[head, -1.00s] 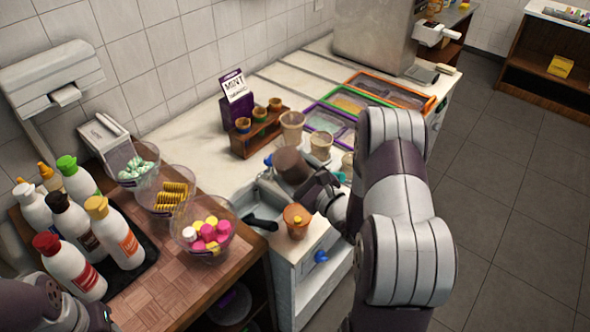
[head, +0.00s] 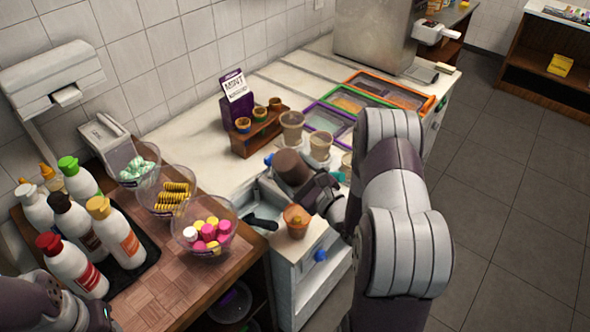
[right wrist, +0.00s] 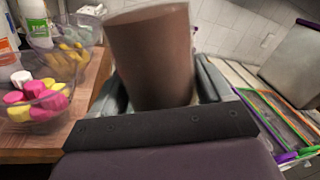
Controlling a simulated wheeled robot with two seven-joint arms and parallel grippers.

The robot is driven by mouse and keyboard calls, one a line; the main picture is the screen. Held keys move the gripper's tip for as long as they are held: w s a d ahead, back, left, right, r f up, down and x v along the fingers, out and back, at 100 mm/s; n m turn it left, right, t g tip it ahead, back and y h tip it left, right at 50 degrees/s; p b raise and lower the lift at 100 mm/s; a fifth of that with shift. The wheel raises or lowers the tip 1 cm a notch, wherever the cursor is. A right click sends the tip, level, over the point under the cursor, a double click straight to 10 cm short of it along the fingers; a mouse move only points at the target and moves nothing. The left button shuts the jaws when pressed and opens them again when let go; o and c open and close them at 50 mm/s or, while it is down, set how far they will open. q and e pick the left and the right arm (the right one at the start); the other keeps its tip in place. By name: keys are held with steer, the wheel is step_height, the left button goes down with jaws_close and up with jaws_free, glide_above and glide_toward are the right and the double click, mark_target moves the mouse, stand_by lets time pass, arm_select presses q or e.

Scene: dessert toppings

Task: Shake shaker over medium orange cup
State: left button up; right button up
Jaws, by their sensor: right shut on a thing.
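The brown shaker (head: 290,167) is held tilted in my right gripper (head: 306,184), above the counter just behind the orange cup. It fills the upper middle of the right wrist view (right wrist: 150,55), between the two fingers (right wrist: 158,92). The orange cup (head: 297,220) stands upright on the front corner of the white counter, below and in front of the gripper. Its top holds an orange-yellow content. The cup does not show in the right wrist view. Only part of my left arm shows at the lower left; its gripper is out of frame.
A wooden cart (head: 150,295) at left carries squeeze bottles (head: 115,235) and clear bowls of sweets (head: 207,232). A small wooden rack of cups (head: 258,130) and clear cups (head: 292,128) stand behind the shaker. A black handle (head: 260,222) lies left of the orange cup.

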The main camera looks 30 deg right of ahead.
mark_target(302, 166)
steer(key=shift+f+b, duration=0.95)
steer(key=shift+f, duration=0.7)
step_height(302, 166, up, 8)
steer(key=p, duration=0.7)
steer(key=shift+s+f+p, duration=0.1)
steer(key=shift+f+p, duration=0.05)
steer(key=shift+p, duration=0.2)
steer(key=shift+f, duration=0.15)
step_height(302, 166, down, 8)
steer(key=b, duration=0.6)
steer(key=shift+f+b, duration=0.25)
steer(key=shift+b, duration=0.05)
steer(key=shift+d+r+p, duration=0.1)
steer(key=shift+r+p, duration=0.15)
steer(key=shift+p, duration=0.1)
steer(key=shift+s+r, duration=0.1)
